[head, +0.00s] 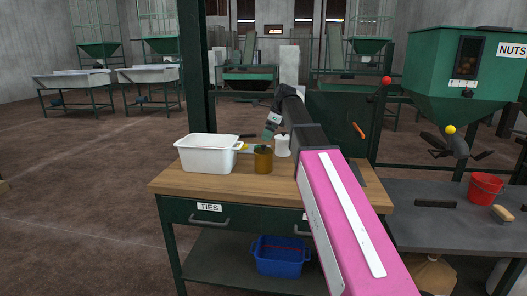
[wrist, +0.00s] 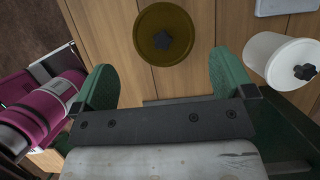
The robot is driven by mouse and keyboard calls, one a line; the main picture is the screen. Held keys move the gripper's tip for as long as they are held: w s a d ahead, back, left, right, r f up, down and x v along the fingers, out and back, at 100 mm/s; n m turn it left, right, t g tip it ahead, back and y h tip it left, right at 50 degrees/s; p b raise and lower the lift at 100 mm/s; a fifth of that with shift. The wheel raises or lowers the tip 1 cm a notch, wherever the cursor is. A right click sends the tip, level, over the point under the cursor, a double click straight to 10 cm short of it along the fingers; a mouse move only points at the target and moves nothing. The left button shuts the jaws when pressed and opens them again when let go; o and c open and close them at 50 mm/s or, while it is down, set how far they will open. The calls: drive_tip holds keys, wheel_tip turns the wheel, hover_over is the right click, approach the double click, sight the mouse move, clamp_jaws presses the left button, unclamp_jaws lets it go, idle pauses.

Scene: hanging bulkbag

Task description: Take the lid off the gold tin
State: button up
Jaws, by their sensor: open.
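The gold tin (head: 263,161) stands upright on the wooden bench, beside the white tub. Its round gold-brown lid (wrist: 150,48) with a dark faceted knob (wrist: 163,40) is on it, seen from above in the wrist view. My gripper (head: 270,131) is above the bench, close to the tin. In the wrist view, its two green fingers (wrist: 160,72) are spread wide with nothing between them. The lid lies ahead of the fingertips, roughly centred between them, and no contact shows. In the head view my arm hides part of the bench behind the tin.
A white canister (head: 282,146) with a dark knob stands right of the tin; it is also at the right of the wrist view (wrist: 282,62). The white tub (head: 206,155) is at left. A blue crate (head: 281,257) sits on the shelf below. The bench's front left (head: 185,181) is clear.

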sight(264, 146)
drive_tip(key=shift+d+x, duration=0.15)
drive_tip(key=shift+x, duration=1.6)
drive_tip(key=shift+d+x, duration=0.15)
drive_tip(key=shift+x, duration=1.6)
drive_tip(key=shift+w+f, duration=0.1)
drive_tip(key=c, duration=0.5)
